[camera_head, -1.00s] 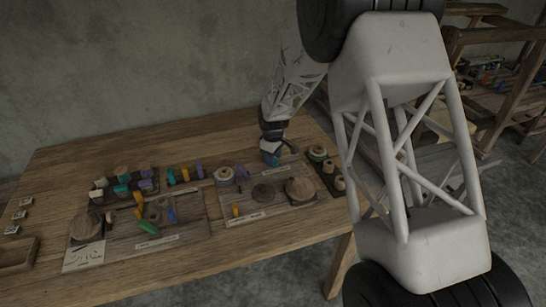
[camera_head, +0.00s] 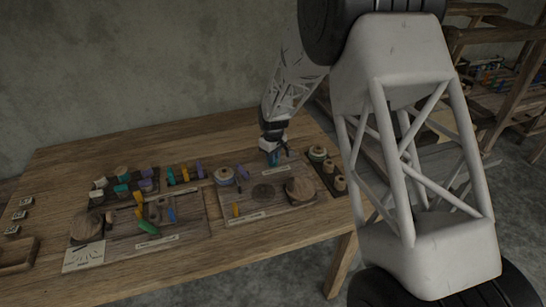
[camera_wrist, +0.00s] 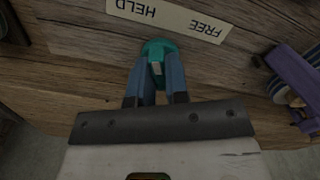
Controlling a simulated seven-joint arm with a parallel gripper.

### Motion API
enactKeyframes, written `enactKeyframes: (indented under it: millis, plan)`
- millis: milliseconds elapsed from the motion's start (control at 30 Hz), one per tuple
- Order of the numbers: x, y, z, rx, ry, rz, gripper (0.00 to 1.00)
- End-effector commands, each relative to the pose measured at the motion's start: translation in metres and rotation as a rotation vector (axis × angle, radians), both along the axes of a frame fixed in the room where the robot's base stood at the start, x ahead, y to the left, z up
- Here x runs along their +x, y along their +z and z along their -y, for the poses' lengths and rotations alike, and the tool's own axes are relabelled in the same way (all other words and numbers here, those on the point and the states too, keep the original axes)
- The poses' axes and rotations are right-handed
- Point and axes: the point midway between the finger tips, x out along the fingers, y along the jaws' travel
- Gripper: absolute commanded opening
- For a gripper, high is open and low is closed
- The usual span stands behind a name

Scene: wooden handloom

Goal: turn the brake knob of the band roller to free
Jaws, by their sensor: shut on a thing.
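The brake knob (camera_wrist: 157,47) is teal with a pale pointer mark, and my gripper (camera_wrist: 156,72) is shut on it in the wrist view. The fingers are on either side of the knob and hide part of it. A pale label strip (camera_wrist: 166,17) beside it reads HELD and FREE, upside down in this view. The pale mark lies between the fingers; I cannot tell which word it points to. In the head view my gripper (camera_head: 272,158) is at the back of the right board, and the knob is hardly visible there.
A striped roll with a purple piece (camera_wrist: 296,75) is at the right in the wrist view. Several coloured pieces stand at the left. The front table edge is clear.

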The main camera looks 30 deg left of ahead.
Motion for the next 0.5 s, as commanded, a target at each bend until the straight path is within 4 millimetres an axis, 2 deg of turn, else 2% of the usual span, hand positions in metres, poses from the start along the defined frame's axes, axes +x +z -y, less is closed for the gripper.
enactKeyframes:
  millis: [500]
  plan:
    - [0.0000,0.0006,-0.0001,0.001,-0.476,0.000,0.00]
